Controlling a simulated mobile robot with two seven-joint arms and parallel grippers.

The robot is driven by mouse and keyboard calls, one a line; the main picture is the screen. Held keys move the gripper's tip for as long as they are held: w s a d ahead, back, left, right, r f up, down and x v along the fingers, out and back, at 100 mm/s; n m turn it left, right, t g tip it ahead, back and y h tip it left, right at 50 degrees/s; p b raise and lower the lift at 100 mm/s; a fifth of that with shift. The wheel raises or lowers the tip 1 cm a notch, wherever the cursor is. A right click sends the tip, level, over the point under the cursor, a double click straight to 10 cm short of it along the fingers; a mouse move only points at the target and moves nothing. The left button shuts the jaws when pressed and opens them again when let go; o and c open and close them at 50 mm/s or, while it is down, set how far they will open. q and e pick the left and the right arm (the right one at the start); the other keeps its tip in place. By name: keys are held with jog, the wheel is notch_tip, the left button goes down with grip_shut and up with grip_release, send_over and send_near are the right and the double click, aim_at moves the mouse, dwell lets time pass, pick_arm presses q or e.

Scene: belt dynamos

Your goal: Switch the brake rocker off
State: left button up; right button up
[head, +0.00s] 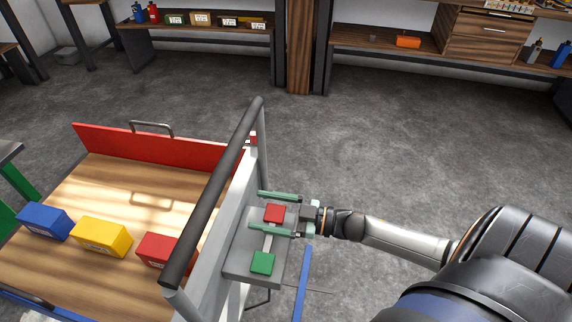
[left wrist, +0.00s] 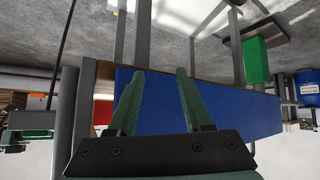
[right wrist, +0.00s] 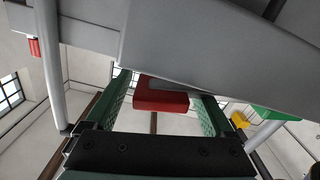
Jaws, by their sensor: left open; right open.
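The brake rocker is a grey housing (head: 240,258) on the side of the cart below the black handle bar, with a red pad (head: 275,212) at its far end and a green pad (head: 263,262) at its near end. My right gripper (head: 258,212) is open, its two green fingers on either side of the red pad. In the right wrist view the red pad (right wrist: 160,97) shows between the fingers, with no clear grip on it; the green pad (right wrist: 275,114) is at the right. My left gripper (left wrist: 157,100) is open and empty, outside the head view.
The cart's wooden deck (head: 110,180) carries a blue box (head: 45,221), a yellow box (head: 101,237) and a red box (head: 167,251). The black handle bar (head: 215,190) rises beside the rocker. Floor to the right is mostly clear. A blue panel (left wrist: 235,108) lies beyond my left fingers.

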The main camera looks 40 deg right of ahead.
jog(key=v, duration=1.1)
jog(key=shift+s+d+p, duration=0.25)
jog(key=shift+s+p, duration=0.05)
jog(key=shift+p, duration=0.15)
